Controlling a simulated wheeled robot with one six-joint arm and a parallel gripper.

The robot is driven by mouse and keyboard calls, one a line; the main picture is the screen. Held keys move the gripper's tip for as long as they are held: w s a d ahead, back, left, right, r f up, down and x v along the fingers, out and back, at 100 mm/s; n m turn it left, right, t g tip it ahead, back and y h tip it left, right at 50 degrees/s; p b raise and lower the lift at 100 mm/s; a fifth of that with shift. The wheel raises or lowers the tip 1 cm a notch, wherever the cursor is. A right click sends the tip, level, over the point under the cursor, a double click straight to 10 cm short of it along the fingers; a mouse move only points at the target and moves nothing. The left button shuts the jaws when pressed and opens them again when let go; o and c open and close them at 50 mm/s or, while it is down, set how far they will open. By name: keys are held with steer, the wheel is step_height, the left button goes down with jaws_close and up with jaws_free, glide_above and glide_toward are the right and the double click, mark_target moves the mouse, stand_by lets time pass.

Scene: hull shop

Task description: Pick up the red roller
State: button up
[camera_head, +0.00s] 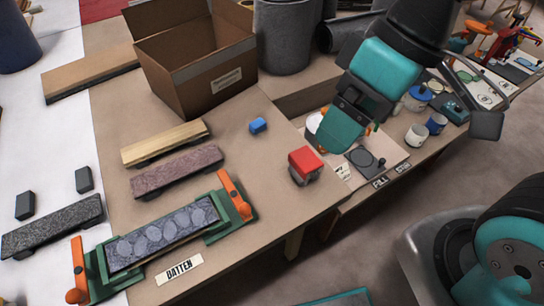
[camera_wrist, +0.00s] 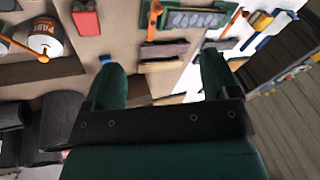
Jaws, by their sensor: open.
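A small red block-like thing with a dark underside (camera_head: 305,164) lies near the right edge of the bench; it is the likely red roller, but its roller shape is not clear. It also shows at the upper left of the wrist view (camera_wrist: 86,18), beyond and outside the left finger. My gripper (camera_head: 338,130) hangs above and to the upper right of it in the head view, apart from it. In the wrist view its two green fingers (camera_wrist: 162,62) are spread wide with nothing held between them.
A small blue block (camera_head: 258,125) lies left of the red thing. An open cardboard box (camera_head: 205,75) stands behind. Long blocks (camera_head: 165,142) and a green clamp frame with orange handles (camera_head: 240,208) fill the left. Cups (camera_head: 417,135) stand right. Bench around the red thing is clear.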

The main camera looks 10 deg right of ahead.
steer(key=shift+o, duration=1.3)
steer(key=w+d+f+n+h+b, duration=0.1)
steer(key=w+f+n+b, duration=0.3)
steer(key=w+f+n, duration=0.2)
steer(key=w+f, duration=0.2)
steer(key=w, duration=0.1)
steer(key=shift+w+h+b, duration=0.2)
steer(key=shift+h+b, duration=0.2)
steer(key=n+h+b, duration=0.2)
steer(key=n+b, duration=0.2)
steer(key=n, duration=0.4)
glide_above(306, 158)
step_height(306, 158, down, 9)
step_height(306, 158, down, 11)
steer(key=shift+f+b, duration=0.2)
steer(key=shift+b, duration=0.1)
steer(key=shift+s+f, duration=0.1)
steer(key=shift+f, duration=3)
steer(key=shift+c, duration=0.2)
steer(key=shift+r, duration=0.1)
steer(key=c, duration=1.1)
